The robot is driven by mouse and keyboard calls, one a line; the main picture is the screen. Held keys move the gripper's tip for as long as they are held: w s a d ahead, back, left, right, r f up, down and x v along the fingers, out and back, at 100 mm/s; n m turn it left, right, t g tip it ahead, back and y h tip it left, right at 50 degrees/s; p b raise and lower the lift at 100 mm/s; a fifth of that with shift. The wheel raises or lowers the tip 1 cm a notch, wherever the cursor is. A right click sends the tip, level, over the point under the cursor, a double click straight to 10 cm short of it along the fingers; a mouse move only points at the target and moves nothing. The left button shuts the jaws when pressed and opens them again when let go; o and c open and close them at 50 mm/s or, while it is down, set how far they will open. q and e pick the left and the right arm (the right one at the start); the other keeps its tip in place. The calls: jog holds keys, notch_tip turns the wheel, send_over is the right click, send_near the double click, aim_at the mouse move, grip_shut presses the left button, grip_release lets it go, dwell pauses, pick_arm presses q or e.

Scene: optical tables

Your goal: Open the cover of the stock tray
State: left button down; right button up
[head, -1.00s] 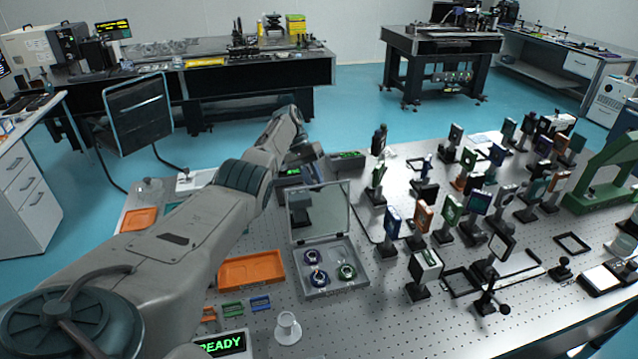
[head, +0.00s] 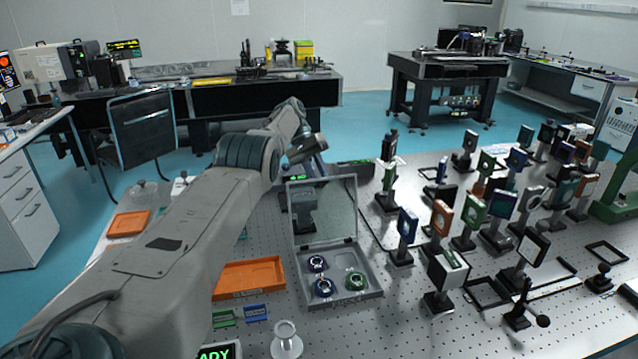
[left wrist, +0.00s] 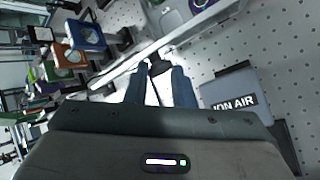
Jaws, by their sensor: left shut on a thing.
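The stock tray (head: 372,297) is a shallow grey box on the perforated optical table. Its framed, see-through cover (head: 338,210) stands raised, nearly upright, along the tray's back edge. Inside lie two blue ring-mounted optics (head: 318,264) and a green one (head: 356,281). My left gripper (head: 303,205) is at the cover's left part and seems to show through the pane. My right gripper is out of view.
An orange tray (head: 250,279) lies left of the stock tray, with a white pedestal piece (head: 286,340) in front. Several upright optic mounts (head: 407,232) crowd the table to the right. An ON AIR sign box (left wrist: 233,98) stands near my left gripper.

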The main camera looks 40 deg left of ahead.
pick_arm(q)
jog(key=shift+s+f+g, duration=0.3)
jog(key=shift+f, duration=0.4)
jog(key=c, duration=1.5)
grip_release()
jog(key=o, duration=0.3)
jog(key=shift+s+a, duration=0.2)
jog(key=shift+a, duration=0.1)
jog(key=shift+d, duration=0.15)
jog(key=shift+r, duration=0.1)
